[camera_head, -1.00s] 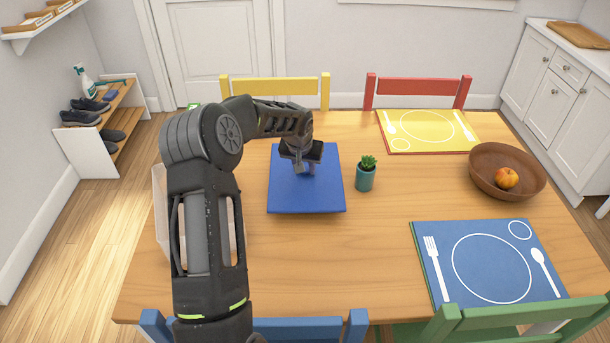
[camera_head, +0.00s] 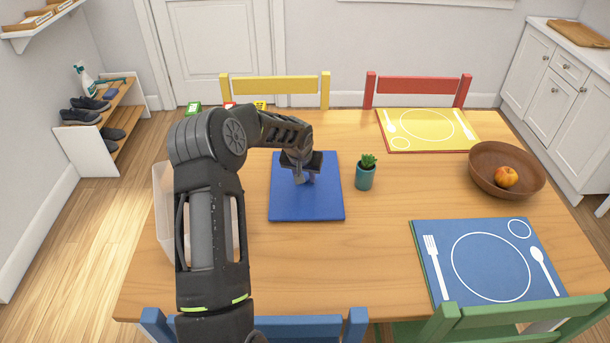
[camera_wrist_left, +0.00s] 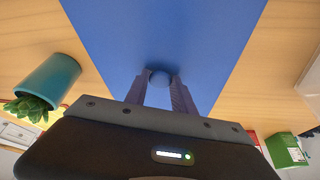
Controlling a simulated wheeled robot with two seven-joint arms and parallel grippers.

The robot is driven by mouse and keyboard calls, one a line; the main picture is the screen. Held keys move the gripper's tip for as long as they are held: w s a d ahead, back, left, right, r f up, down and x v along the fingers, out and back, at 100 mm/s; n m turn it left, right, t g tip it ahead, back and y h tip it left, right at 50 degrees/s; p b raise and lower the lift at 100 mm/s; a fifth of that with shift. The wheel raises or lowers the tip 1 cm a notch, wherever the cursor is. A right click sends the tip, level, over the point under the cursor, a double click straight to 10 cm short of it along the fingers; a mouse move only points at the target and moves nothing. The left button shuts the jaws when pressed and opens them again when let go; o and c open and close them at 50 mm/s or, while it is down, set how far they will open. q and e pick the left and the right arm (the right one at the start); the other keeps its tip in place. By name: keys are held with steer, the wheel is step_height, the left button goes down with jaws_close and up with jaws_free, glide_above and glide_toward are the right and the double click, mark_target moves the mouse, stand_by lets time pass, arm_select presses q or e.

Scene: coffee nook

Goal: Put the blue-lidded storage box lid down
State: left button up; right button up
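The blue lid (camera_head: 305,207) is flat and level over the left-middle of the table; it also shows in the left wrist view (camera_wrist_left: 160,30). My left gripper (camera_head: 304,179) is above it, pointing down. In the left wrist view its fingers (camera_wrist_left: 160,92) are closed on the lid's round blue knob (camera_wrist_left: 159,77). The lid looks at or very near the table top; I cannot tell if it touches. The translucent storage box (camera_head: 163,215) stands open to the left, partly hidden behind my left arm. My right gripper is not in view.
A potted plant (camera_head: 366,174) stands just right of the lid. Small green (camera_head: 193,107), red and yellow boxes sit at the far edge. A brown bowl (camera_head: 490,180) with fruit, a yellow placemat (camera_head: 428,130) and a blue placemat (camera_head: 500,262) are on the right.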

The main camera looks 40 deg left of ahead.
arm_select(q)
steer(key=o, duration=0.4)
steer(key=shift+r, duration=0.1)
steer(key=shift+r, duration=0.15)
steer(key=shift+s+r, duration=0.1)
steer(key=shift+r, duration=0.1)
steer(key=b+v, duration=0.1)
steer(key=v, duration=1)
steer(key=shift+r, duration=0.2)
steer(key=shift+r, duration=0.15)
